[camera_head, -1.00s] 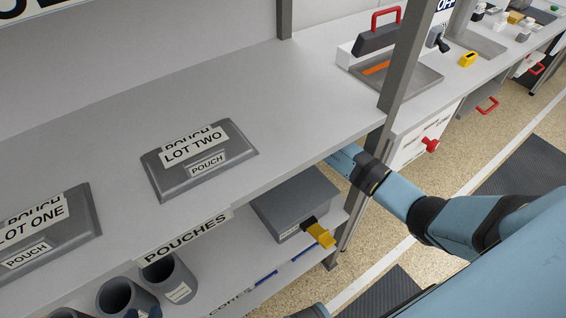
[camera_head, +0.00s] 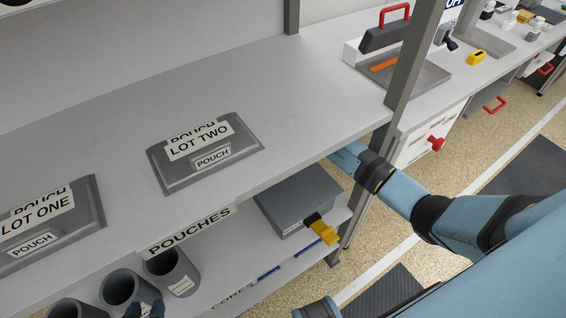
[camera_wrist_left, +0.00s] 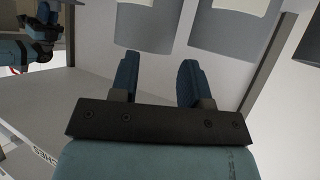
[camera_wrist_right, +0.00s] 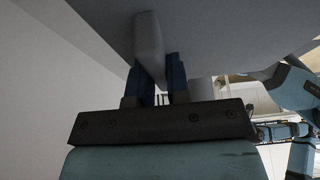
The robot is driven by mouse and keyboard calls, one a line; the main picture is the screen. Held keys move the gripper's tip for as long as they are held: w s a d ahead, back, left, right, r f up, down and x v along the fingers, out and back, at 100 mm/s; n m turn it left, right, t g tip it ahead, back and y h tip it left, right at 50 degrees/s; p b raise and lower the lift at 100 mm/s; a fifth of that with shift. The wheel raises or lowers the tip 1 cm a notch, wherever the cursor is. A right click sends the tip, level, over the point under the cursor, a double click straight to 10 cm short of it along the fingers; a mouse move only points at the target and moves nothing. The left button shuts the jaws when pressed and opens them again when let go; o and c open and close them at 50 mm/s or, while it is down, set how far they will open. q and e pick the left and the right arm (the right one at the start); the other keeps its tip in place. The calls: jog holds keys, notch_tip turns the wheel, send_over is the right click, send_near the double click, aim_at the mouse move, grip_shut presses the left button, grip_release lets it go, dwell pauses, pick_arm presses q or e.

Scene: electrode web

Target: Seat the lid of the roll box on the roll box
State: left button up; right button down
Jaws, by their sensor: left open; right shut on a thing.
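My right gripper (camera_wrist_right: 155,85) is shut on a grey upright grip, which I take for the handle of the roll box lid. The lid looks like the broad grey surface (camera_wrist_right: 225,35) in the right wrist view. In the head view the upper shelf hides this gripper. A grey box (camera_head: 300,192) with a yellow-and-black fitting stands on the lower shelf; I cannot tell whether it is the roll box. My left gripper (camera_head: 145,310) is open and empty near the grey cylinders; its fingers also show in the left wrist view (camera_wrist_left: 158,80).
Several grey cylinders (camera_head: 172,270) stand on the lower shelf. Two grey pouch lids or trays, LOT TWO (camera_head: 245,148) and LOT ONE (camera_head: 92,215), lie on the upper shelf (camera_head: 300,100). A grey post (camera_head: 408,70) rises beside my right arm.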

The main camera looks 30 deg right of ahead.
jog(key=shift+f, duration=0.35)
dwell(0.3)
jog(key=c, duration=1)
grip_release()
